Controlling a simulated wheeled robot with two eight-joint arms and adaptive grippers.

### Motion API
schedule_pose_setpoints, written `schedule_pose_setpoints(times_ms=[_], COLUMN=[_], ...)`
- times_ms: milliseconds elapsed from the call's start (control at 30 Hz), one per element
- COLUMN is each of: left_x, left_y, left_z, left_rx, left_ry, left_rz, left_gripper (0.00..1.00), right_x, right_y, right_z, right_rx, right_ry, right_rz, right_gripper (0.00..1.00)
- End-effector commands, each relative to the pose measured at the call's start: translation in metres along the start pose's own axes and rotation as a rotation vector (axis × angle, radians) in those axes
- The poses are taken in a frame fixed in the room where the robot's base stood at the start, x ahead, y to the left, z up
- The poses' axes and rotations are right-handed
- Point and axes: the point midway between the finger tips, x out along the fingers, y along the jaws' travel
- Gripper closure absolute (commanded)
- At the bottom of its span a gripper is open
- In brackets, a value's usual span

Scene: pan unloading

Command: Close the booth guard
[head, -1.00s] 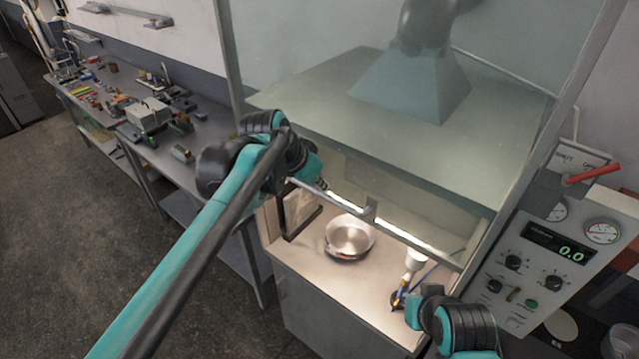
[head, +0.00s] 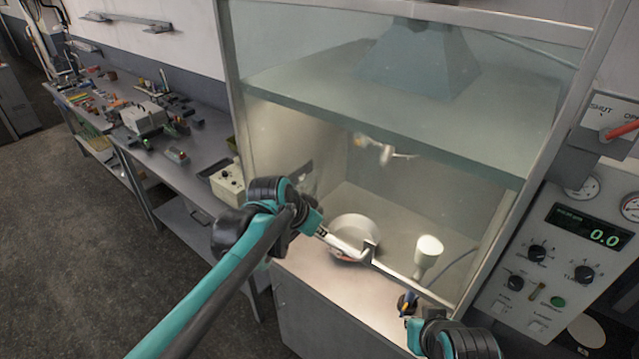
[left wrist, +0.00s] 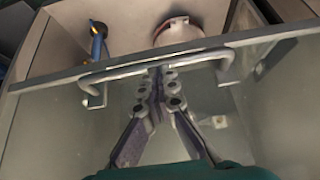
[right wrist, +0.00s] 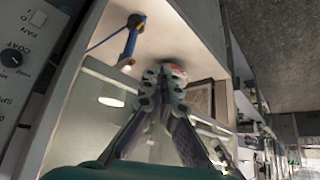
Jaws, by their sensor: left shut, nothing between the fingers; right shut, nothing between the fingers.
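The booth guard is a clear glass panel (head: 300,130) in a metal frame. My left gripper (head: 335,238) is at the handle. In the left wrist view its shut fingertips (left wrist: 162,76) overlap the handle (left wrist: 130,68); whether they touch is unclear. My right gripper is at the booth's lower right front; its shut, empty fingertips show in the right wrist view (right wrist: 165,76).
A metal pan (head: 354,232) and a white cone-shaped item (head: 428,250) show through the glass. A blue-and-yellow tool (head: 408,305) is close to my right gripper. The control panel (head: 575,265) stands at right, a cluttered bench (head: 190,140) at left.

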Motion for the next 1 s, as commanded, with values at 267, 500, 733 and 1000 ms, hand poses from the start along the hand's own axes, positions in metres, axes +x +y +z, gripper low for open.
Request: schedule_pose_setpoints(times_ms=[267, 500, 733, 1000], left_x=[0.094, 0.160, 0.203, 0.227], left_y=[0.000, -0.001, -0.001, -0.001], left_z=[0.061, 0.104, 0.133, 0.148], left_rx=[0.000, 0.000, 0.000, 0.000], left_ry=[0.001, 0.001, 0.001, 0.001], left_rz=[0.000, 0.000, 0.000, 0.000], left_gripper=[1.00, 1.00, 1.00, 1.00], right_x=[0.059, 0.100, 0.127, 0.140], right_y=[0.000, 0.000, 0.000, 0.000], right_z=[0.042, 0.071, 0.090, 0.100], right_rx=[0.000, 0.000, 0.000, 0.000], right_ry=[0.000, 0.000, 0.000, 0.000], right_rz=[0.000, 0.000, 0.000, 0.000], right_gripper=[1.00, 1.00, 1.00, 1.00])
